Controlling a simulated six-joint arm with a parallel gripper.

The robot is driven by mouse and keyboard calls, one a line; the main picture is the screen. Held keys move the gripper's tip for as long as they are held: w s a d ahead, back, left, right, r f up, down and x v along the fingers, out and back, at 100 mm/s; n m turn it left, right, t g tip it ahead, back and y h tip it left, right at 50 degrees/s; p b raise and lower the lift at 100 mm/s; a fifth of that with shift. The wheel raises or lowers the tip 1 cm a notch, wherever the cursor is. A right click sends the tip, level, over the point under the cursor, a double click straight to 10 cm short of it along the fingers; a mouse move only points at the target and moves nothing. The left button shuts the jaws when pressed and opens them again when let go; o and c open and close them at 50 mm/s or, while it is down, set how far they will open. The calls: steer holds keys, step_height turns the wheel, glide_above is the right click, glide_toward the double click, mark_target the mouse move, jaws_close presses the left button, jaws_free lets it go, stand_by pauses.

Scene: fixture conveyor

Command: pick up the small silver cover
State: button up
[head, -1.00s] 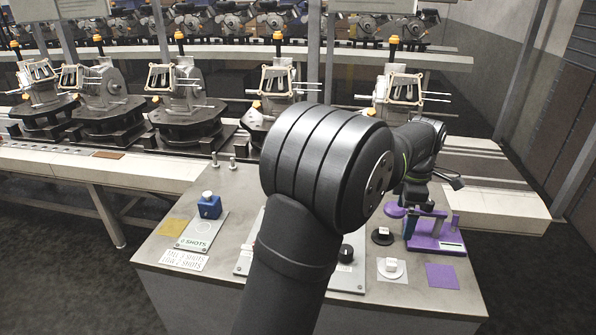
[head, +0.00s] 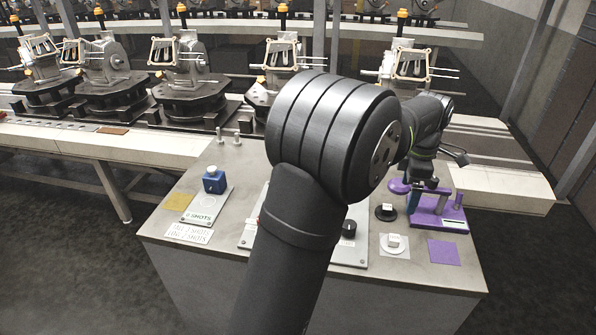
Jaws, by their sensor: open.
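I cannot make out a clearly silver cover. A small pale knob-like piece on a white disc (head: 394,243) stands on the right part of the grey bench, and a similar pale piece sits on a black disc (head: 386,212) just behind it. Either could be the cover; I cannot tell. My gripper (head: 431,184) is small and dark in the view, at the purple fixture (head: 436,213), behind and to the right of both discs. It is open; I see nothing held, though its fingertips are hard to make out. My arm hides the middle of the bench.
A blue block (head: 214,181) with a pale top stands at the bench's left, near a shots plate (head: 200,217). A flat purple square (head: 444,252) lies at front right. A panel with a black knob (head: 348,229) is partly behind my arm. Conveyor fixtures (head: 178,80) line the back.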

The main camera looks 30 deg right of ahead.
mark_target(395, 238)
step_height(395, 238, down, 18)
steer(key=m, duration=2.5)
steer(key=shift+a+r, duration=0.1)
steer(key=shift+c, duration=0.4)
steer(key=c, duration=1)
